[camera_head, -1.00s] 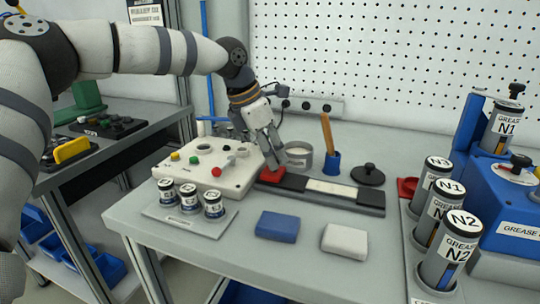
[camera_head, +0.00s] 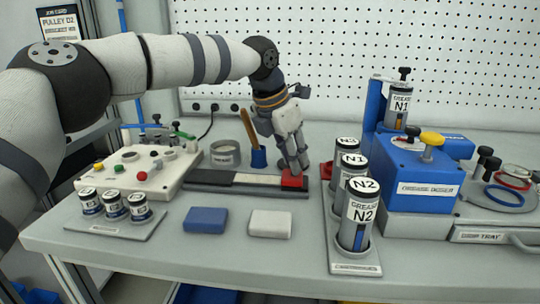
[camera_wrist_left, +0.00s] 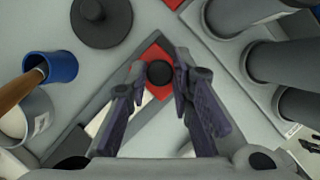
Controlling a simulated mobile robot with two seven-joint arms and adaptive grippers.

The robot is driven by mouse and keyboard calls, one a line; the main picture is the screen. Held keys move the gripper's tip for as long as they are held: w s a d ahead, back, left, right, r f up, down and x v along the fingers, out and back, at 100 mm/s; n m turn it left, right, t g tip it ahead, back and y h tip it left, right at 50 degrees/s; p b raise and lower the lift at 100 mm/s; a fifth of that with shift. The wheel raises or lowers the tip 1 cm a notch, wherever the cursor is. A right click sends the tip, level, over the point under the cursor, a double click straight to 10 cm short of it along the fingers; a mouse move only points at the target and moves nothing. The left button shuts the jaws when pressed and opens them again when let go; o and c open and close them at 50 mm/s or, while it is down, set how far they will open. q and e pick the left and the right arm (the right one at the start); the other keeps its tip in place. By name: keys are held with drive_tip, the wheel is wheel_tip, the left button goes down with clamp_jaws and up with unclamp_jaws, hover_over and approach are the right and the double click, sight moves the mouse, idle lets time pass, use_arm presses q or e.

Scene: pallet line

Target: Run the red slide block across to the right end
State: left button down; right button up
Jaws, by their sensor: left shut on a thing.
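The red slide block (camera_head: 293,182) sits at the right end of the dark slide track (camera_head: 255,191), whose pale middle strip (camera_head: 257,179) lies bare to its left. My left gripper (camera_head: 294,168) points down onto the block and is shut on its black knob. In the left wrist view the knob (camera_wrist_left: 159,73) stands between the two fingertips, with the red block (camera_wrist_left: 155,50) around it. My right gripper is not in view.
The grease tube rack (camera_head: 358,258) stands close to the right of the track. A blue cup (camera_head: 258,159) and a grey tin (camera_head: 224,155) stand behind it. A blue pad (camera_head: 206,220) and a white pad (camera_head: 270,224) lie in front. A black lid (camera_wrist_left: 100,20) lies nearby.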

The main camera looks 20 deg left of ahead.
use_arm(q)
drive_tip(key=shift+d+f, duration=0.1)
drive_tip(key=shift+d, duration=0.25)
drive_tip(key=c, duration=1.5)
unclamp_jaws()
drive_tip(key=shift+d, duration=0.1)
drive_tip(key=shift+o, duration=0.3)
drive_tip(key=shift+w+d, duration=0.1)
drive_tip(key=shift+w, duration=0.05)
drive_tip(key=v, duration=1.2)
